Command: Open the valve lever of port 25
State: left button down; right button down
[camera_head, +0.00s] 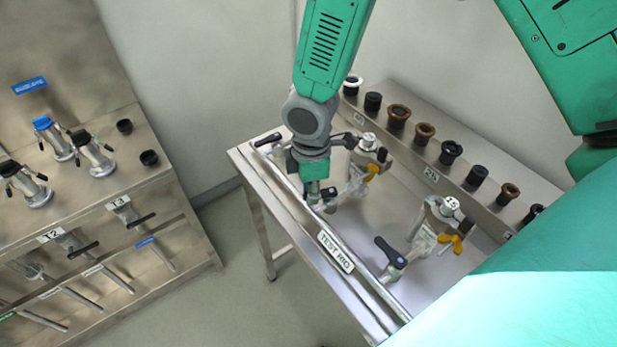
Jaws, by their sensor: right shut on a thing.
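My right gripper (321,196) reaches down from the top to the far valve (367,150) on the steel test table. It is shut on that valve's dark lever, which is mostly hidden by the fingers. The far valve has a white-topped cap and a yellow handle (374,171). A small number label (360,118) sits behind it, too small to read surely. A second valve (440,212) stands nearer, with a dark lever (390,252) and a yellow handle (454,242). The label (431,177) behind it looks like 25 or 26. My left gripper is not in view.
A rail with a TEST RIG sign (336,252) runs along the table's left edge. Black and brown round fittings (424,133) line the raised back ledge. A steel bench (110,195) with several valves stands at left, across a floor gap. My green arm parts cover the right side.

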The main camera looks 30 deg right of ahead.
jog(key=shift+s+n+p, duration=0.45)
jog(key=shift+n+p, duration=0.15)
jog(key=shift+n, duration=0.55)
jog(key=shift+s+n+p, duration=0.4)
jog(key=shift+n+p, duration=0.2)
jog(key=shift+n, duration=0.55)
jog(key=c, duration=1.5)
grip_release()
jog(key=shift+d, duration=0.1)
